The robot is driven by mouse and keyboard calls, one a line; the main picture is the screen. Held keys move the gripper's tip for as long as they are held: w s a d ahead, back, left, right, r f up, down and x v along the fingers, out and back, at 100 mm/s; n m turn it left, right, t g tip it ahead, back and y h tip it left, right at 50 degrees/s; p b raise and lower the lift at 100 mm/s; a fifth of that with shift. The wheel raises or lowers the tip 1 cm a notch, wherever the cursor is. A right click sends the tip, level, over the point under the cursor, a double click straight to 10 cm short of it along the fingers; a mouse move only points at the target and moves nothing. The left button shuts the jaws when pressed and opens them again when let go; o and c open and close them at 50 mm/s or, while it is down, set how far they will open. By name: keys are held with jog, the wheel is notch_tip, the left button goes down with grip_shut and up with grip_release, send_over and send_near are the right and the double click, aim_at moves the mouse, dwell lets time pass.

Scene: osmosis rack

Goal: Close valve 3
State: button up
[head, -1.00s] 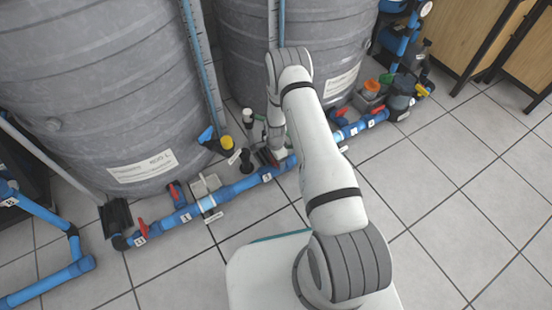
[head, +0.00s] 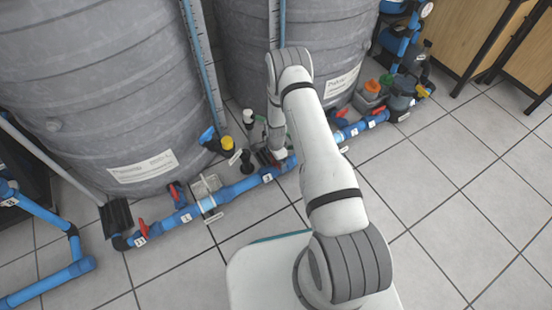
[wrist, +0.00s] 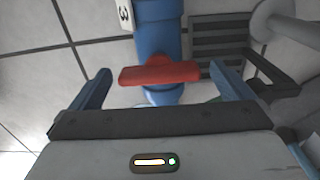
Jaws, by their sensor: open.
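Valve 3 shows in the wrist view as a red handle (wrist: 160,73) on a blue pipe (wrist: 158,35), with a white label (wrist: 124,14) reading 3 beside the pipe. The handle lies crosswise to the pipe. My gripper (wrist: 162,82) is open, with one finger to the left of the handle and one to the right. The handle sits between the fingertips with a gap at each side, and neither finger appears to touch it. In the head view my gripper is down at the blue pipe line (head: 245,184), and my arm hides much of this spot.
Large grey tanks (head: 95,90) stand behind the pipe line. Another red valve handle (head: 143,227) is at its left end. A dark slatted part (wrist: 222,45) is right of the valve. The tiled floor (head: 450,220) in front is clear.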

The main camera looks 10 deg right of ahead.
notch_tip(320, 180, up, 8)
jog(key=p, duration=0.3)
jog(key=shift+f, duration=0.15)
